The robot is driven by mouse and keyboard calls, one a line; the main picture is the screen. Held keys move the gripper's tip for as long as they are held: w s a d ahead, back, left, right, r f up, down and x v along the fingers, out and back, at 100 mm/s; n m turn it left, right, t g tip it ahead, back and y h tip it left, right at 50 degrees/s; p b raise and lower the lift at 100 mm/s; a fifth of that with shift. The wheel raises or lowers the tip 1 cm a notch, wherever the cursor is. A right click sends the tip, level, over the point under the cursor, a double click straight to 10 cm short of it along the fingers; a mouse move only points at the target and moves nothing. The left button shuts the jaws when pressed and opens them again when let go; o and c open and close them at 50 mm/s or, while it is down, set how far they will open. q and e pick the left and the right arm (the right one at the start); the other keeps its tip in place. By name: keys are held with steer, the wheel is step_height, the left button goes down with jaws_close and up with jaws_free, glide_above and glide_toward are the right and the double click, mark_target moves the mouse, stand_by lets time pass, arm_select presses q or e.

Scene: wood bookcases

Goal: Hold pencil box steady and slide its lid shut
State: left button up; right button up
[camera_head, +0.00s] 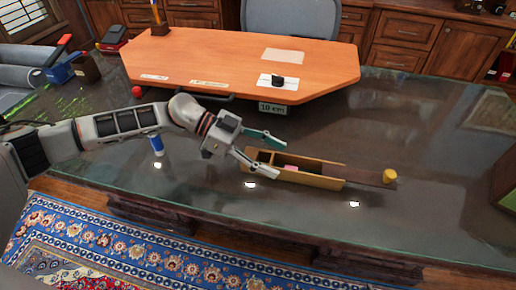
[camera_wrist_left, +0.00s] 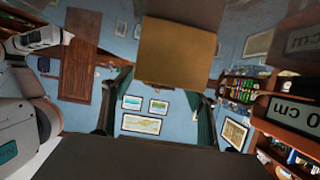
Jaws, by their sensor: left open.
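The pencil box (camera_head: 318,181) is a long, narrow wooden box lying on the dark glossy desk in the head view. Its left part is uncovered, showing compartments and a small pink item (camera_head: 291,168). A thin brown lid (camera_head: 362,175) sticks out past the box's right end, with a yellow knob (camera_head: 390,176) at its far end. My left gripper (camera_head: 280,158) is open at the box's left part, one finger behind it and one toward the front. Contact cannot be told. A tan-brown panel (camera_wrist_left: 178,50) fills the wrist view's upper middle. My right gripper is not in view.
A blue cylinder (camera_head: 157,146) and a red ball (camera_head: 137,91) are at left. A dark box (camera_head: 507,178) is at the right edge. The desk right of the knob is clear.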

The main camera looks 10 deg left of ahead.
arm_select(q)
steer(key=shift+d+f, duration=0.2)
steer(key=shift+d, duration=0.25)
steer(key=c, duration=1.4)
